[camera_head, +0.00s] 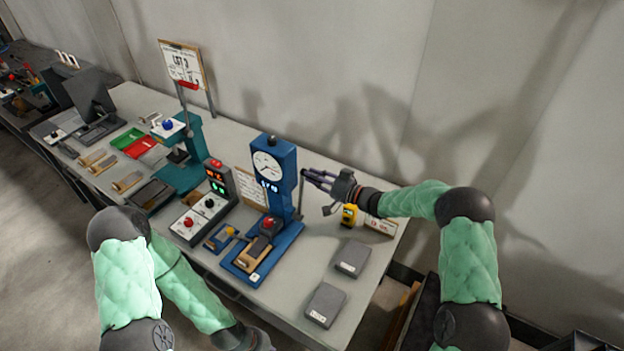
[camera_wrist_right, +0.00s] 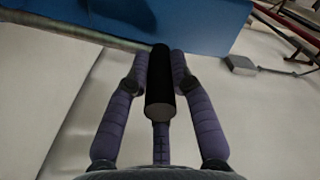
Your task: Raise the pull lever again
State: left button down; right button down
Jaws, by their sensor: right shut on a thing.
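The pull lever is a thin rod (camera_head: 301,198) at the right side of the blue press (camera_head: 273,160), standing close to upright in the head view. Its black cylindrical grip (camera_wrist_right: 160,85) shows in the right wrist view. My right gripper (camera_head: 317,179) reaches in from the right beside the press head. In the right wrist view its purple fingers (camera_wrist_right: 156,75) are shut around the black grip. The press has a white dial on its head and a blue base.
A control box (camera_head: 205,209) with lit buttons stands left of the press. Two grey blocks (camera_head: 352,258) (camera_head: 325,304) lie at the table's right front. A yellow device (camera_head: 349,214) stands behind them. A teal press (camera_head: 184,160) and trays are further left.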

jog(key=shift+w+d+r, duration=0.15)
jog(key=shift+w+d, duration=0.05)
jog(key=c, duration=1.1)
grip_release()
jog(key=v, duration=1.2)
